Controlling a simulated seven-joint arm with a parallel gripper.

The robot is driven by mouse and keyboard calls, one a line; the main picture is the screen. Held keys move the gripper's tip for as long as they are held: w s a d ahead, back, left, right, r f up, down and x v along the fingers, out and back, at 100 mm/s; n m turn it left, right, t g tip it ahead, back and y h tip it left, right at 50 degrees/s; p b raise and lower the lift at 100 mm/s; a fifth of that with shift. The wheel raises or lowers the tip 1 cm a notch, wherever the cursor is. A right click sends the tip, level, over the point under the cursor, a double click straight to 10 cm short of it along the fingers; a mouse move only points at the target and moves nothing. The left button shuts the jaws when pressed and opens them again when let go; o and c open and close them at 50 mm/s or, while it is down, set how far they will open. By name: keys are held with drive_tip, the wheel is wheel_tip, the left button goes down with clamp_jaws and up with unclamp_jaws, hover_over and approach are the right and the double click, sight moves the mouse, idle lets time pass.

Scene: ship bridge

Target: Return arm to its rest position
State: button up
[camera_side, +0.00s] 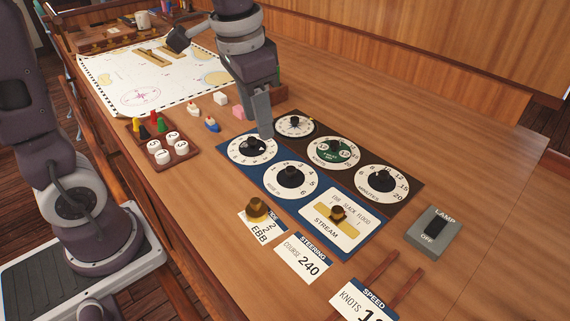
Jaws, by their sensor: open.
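My gripper (265,132) points down at the top left of the dial panel. Its fingers are seen nearly edge-on, so the gap between them is hard to make out, and nothing shows held in them. The tips are beside the black knob of the upper-left white dial (243,156) on the blue panel (281,200). Whether they touch the knob or dial cannot be told. My arm reaches in from the top of the picture, and part of the dial's right edge is hidden.
More knobbed dials sit on the brown panel (398,207). A lamp switch box (434,233) reads OFF. Cards lie in front, one under a brass weight (257,210). Small boats, a peg tray (161,158) and a chart (140,95) lie left. The right tabletop is clear.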

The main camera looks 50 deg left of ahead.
drive_tip(key=s+r+n+t, duration=0.2)
drive_tip(key=s+t, duration=0.1)
drive_tip(key=s, duration=1.1)
drive_tip(key=shift+s+a+n+t, duration=0.3)
drive_tip(key=shift+s, duration=0.1)
